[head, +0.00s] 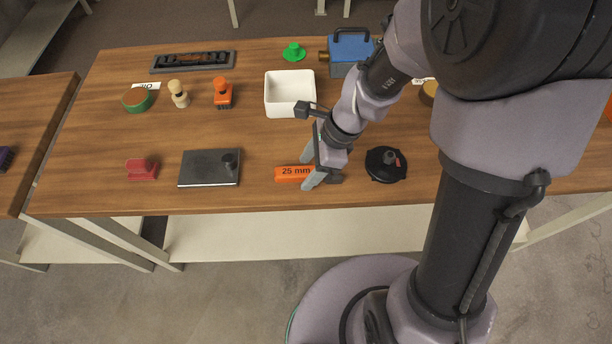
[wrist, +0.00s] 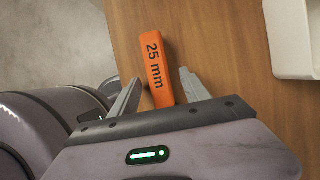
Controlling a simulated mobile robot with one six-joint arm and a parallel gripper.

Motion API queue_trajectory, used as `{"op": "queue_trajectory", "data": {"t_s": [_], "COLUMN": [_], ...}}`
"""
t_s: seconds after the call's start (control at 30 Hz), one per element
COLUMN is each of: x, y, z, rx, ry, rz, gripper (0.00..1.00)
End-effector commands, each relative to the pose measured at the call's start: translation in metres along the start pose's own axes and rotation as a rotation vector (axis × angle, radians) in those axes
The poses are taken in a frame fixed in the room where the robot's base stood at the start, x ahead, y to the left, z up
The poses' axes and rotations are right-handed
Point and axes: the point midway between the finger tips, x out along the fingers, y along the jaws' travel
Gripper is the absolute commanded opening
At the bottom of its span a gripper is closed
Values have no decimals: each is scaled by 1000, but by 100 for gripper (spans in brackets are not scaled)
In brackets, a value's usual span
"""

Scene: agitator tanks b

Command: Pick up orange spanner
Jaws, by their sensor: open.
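The orange spanner (head: 290,173) lies flat on the wooden table near its front edge, with "25 mm" printed on it. In the wrist view the orange spanner (wrist: 153,62) runs from beyond the fingers back between them, and its near end is hidden by the gripper body. My gripper (head: 309,170) is open and points down at the spanner. In the wrist view one finger of my gripper (wrist: 158,92) is on each side of the spanner, with gaps visible. In the head view the spanner's right part is hidden behind the gripper.
A black round part (head: 386,165) stands close to the right of my gripper. A dark flat plate with a knob (head: 200,172) lies to the left. A white bin (head: 268,101) stands behind. The table front edge (head: 270,211) is close.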

Motion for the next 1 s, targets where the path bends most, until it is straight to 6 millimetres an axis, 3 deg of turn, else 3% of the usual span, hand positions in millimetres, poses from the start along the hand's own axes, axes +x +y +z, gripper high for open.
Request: {"op": "queue_trajectory", "data": {"t_s": [0.1,0.4,1.0], "x": [-3,-3,-3], "y": [0,0,0], "z": [1,1,1], "rx": [0,0,0], "ry": [0,0,0], "rz": [-1,-1,0], "gripper": [55,0,0]}}
